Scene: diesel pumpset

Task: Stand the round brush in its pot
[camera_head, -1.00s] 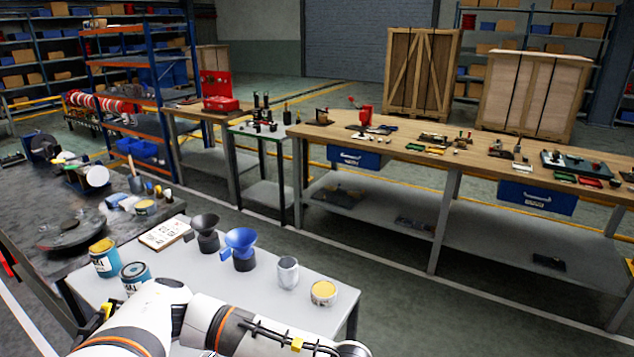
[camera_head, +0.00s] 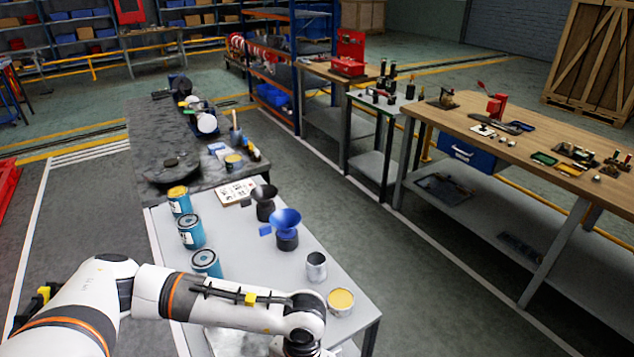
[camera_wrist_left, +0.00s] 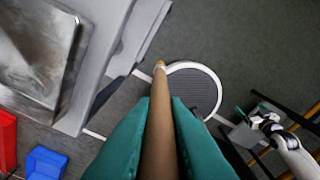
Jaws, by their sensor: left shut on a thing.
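In the left wrist view my left gripper (camera_wrist_left: 160,120) has its two teal fingers closed on a long brown wooden handle (camera_wrist_left: 158,135), which I take for the round brush's handle. Its bristles cannot be made out. In the head view my left arm reaches over the near end of the grey table; its gripper is not visible there. A grey open tin (camera_head: 316,267) stands upright on that table and could be the pot. Another small pot with a handle standing in it (camera_head: 235,135) is on the dark bench. A white arm, probably mine, shows small at the wrist view's right; its jaws are unclear.
Around the grey tin stand a tin with a yellow top (camera_head: 341,302), a blue funnel-topped pot (camera_head: 286,228), a black one (camera_head: 265,203) and blue paint cans (camera_head: 191,231). A white card (camera_head: 236,191) lies at the far end. A wooden workbench (camera_head: 520,150) stands across the aisle.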

